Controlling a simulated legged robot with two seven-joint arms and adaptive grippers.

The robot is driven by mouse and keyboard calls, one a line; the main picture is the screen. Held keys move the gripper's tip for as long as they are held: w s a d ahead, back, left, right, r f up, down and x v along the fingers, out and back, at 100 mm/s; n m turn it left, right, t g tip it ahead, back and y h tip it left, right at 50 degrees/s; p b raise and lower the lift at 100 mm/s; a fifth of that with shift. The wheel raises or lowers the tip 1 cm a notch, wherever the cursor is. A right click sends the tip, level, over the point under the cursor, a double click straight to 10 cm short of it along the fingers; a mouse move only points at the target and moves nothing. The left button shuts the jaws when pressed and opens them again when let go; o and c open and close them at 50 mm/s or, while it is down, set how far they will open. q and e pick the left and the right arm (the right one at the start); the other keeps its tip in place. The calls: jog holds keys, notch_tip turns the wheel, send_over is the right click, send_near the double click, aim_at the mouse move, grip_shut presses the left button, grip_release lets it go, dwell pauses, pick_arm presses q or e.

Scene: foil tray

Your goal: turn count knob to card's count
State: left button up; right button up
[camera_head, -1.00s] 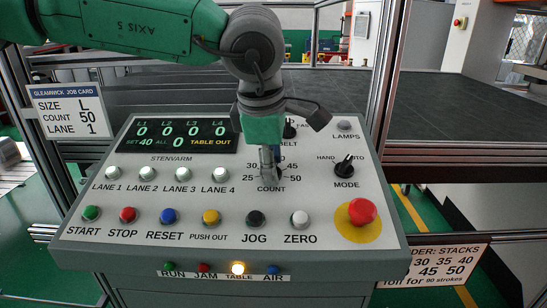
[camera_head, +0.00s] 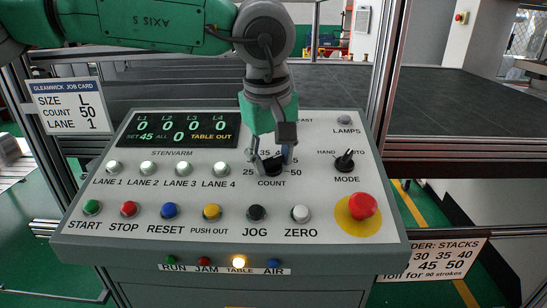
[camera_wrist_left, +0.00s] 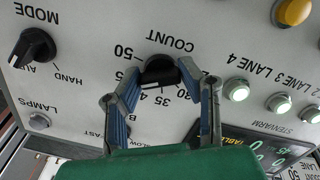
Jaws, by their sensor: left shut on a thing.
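The black count knob (camera_head: 271,167) is on the sloped control panel, under my left gripper (camera_head: 270,158). In the wrist view the two blue-padded fingers of my left gripper (camera_wrist_left: 157,90) are shut on the count knob (camera_wrist_left: 160,70), one on each side. Its scale runs from 25 to 50; the exact pointer direction is partly hidden by the fingers. The job card (camera_head: 67,105) at the left reads size L, count 50, lane 1. The display (camera_head: 178,131) reads SET 45, ALL 0 and TABLE OUT. My right gripper is not in view.
The mode knob (camera_head: 344,160) and red mushroom button (camera_head: 362,206) are right of the count knob. Several coloured buttons line the panel front, including JOG (camera_head: 256,213). The belt knob is hidden behind my gripper.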

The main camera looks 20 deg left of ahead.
pick_arm(q)
jog(key=m, duration=0.4)
jog(key=shift+w+r, duration=0.15)
jog(key=shift+r, duration=0.1)
jog(key=shift+m+y, duration=0.4)
jog(key=shift+m, duration=1.6)
jog(key=o, duration=1.1)
jog(key=shift+f, duration=0.1)
jog(key=v, duration=1.1)
jog(key=shift+w+r, duration=0.15)
jog(key=shift+r, duration=0.3)
